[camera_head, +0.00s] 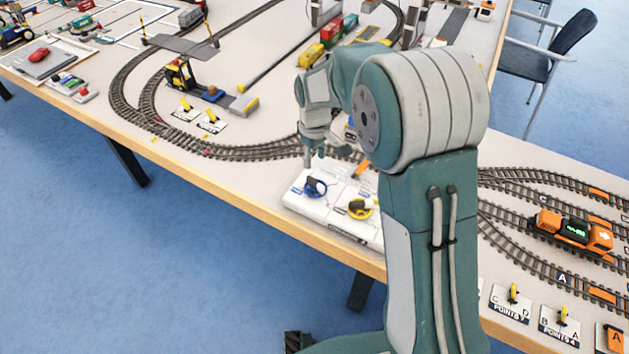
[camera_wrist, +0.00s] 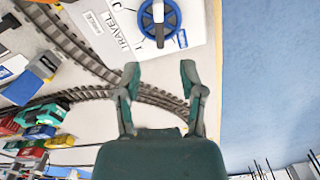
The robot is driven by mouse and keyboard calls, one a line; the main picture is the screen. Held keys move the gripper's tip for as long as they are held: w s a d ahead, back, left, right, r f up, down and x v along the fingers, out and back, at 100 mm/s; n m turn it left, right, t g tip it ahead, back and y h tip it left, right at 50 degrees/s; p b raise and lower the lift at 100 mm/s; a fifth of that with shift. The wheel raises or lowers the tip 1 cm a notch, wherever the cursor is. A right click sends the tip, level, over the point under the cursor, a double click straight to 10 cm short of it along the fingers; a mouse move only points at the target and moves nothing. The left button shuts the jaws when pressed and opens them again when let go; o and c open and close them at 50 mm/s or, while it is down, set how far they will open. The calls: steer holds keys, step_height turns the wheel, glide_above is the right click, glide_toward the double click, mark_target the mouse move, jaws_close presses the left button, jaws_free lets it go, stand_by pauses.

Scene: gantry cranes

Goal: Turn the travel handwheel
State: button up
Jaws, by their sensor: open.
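The travel handwheel is a blue ring with a dark knob or hub (camera_head: 315,187), on the left part of a white control panel (camera_head: 313,206) at the table's front edge. In the wrist view the blue handwheel (camera_wrist: 173,17) is at the top, cut by the frame edge, beside the printed word TRAVEL. My gripper (camera_head: 325,156) is above and just behind the wheel in the head view. In the wrist view my gripper (camera_wrist: 160,75) has its two fingers apart with nothing between them. The wheel lies beyond the fingertips, and no contact shows.
A yellow handwheel (camera_head: 360,209) is right of the blue one on the panel. Model railway track (camera_head: 255,153) runs behind the panel. An orange locomotive (camera_head: 572,230) stands on track at the right. My arm hides part of the table. Blue floor is open in front.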

mark_target(315, 181)
step_height(315, 181, down, 10)
steer(key=shift+r, duration=0.2)
steer(key=shift+d, duration=0.1)
steer(key=shift+c, duration=0.3)
jaws_close()
